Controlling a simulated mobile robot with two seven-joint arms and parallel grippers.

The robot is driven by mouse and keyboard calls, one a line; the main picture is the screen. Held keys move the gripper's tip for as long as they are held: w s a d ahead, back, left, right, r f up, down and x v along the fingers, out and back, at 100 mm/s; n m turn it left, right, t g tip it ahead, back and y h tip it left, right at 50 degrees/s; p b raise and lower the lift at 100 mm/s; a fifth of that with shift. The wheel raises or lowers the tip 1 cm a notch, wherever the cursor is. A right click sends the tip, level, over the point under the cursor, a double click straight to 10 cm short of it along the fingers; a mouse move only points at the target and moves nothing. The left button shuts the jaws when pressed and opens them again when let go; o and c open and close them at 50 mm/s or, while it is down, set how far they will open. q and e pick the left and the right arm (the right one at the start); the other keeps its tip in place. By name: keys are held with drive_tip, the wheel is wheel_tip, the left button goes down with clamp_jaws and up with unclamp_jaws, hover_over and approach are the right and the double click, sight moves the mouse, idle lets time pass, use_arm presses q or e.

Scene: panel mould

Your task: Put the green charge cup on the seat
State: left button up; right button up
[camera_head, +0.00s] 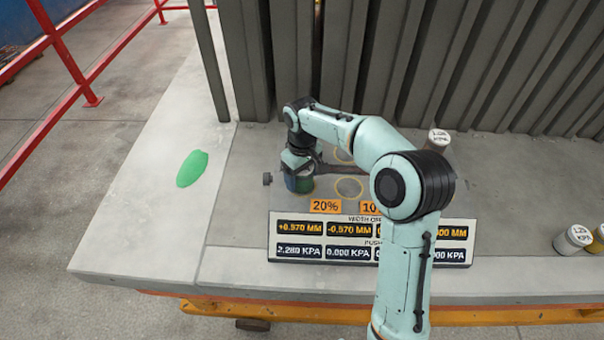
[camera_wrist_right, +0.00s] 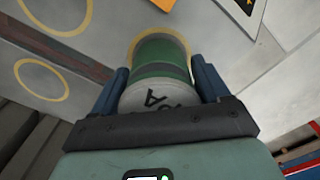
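The green charge cup (camera_wrist_right: 162,65) has a green body and a pale top with dark lettering in the right wrist view. It stands upright between the two fingers of my right gripper (camera_wrist_right: 162,82), which look in contact with its sides. A yellow ring shows around the cup's far end, so it is at a ringed seat (camera_wrist_right: 184,45). In the head view the cup (camera_head: 299,184) is partly hidden under my right gripper (camera_head: 299,170), above the 20% label. I cannot tell whether its base is fully flat on the seat. My left gripper is not in view.
A panel with readouts (camera_head: 372,240) lies in front, its first column showing 2.280 KPA. An empty yellow ring (camera_head: 349,188) is beside the cup. White-topped cups stand at right (camera_head: 574,238) and behind my arm (camera_head: 437,139). Grey upright panels (camera_head: 400,60) block the back.

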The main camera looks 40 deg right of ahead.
drive_tip(key=shift+o, duration=0.8)
wheel_tip(320, 180, up, 12)
drive_tip(key=shift+r+p, duration=0.25)
drive_tip(key=shift+p, duration=0.8)
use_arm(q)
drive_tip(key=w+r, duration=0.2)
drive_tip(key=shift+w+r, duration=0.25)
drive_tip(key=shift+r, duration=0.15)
use_arm(e)
drive_tip(key=shift+f, duration=0.1)
